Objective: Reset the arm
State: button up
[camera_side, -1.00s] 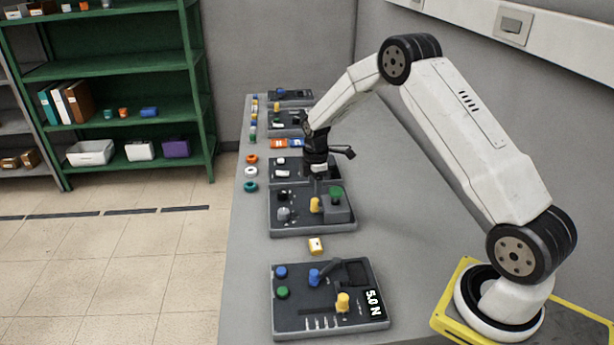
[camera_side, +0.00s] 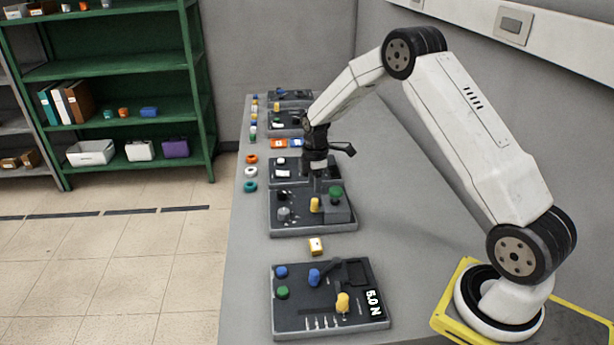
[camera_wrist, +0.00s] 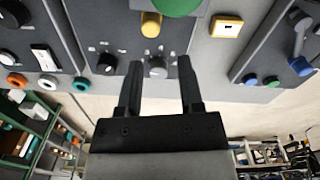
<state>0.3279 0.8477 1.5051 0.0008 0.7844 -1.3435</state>
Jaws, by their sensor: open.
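My gripper (camera_side: 316,182) points down over the second panel from the front (camera_side: 270,225) in the side view. In the wrist view my gripper (camera_wrist: 158,62) has its two dark fingers apart, with nothing held between them. A grey knob (camera_wrist: 156,67) on that panel shows between and beyond the fingertips. I cannot tell whether the fingers touch anything. The same panel carries a yellow peg (camera_side: 315,205) and a green round cap (camera_side: 336,192); the cap (camera_wrist: 178,5) is cut off at the top of the wrist view.
A front panel (camera_side: 300,310) with blue, green and yellow parts reads 5.0 N. A yellow-and-white block (camera_side: 316,246) lies between panels. Rings (camera_side: 251,171) line the bench's left edge. More panels stand behind. The grey bench (camera_side: 250,290) is clear along its left front.

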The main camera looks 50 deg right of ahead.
jog(key=s+a+r+m+t, duration=0.1)
jog(key=s+a+r+m, duration=0.3)
jog(key=s+a, duration=0.4)
jog(key=s+a+r+m+t, duration=0.1)
jog(key=s+a+r+m, duration=0.3)
jog(key=s, duration=0.9)
jog(key=a+m, duration=0.3)
jog(key=a, duration=0.1)
jog(key=shift+a+r+m+t, duration=0.15)
jog(key=shift+a+m+t, duration=0.15)
jog(key=shift+a, duration=0.1)
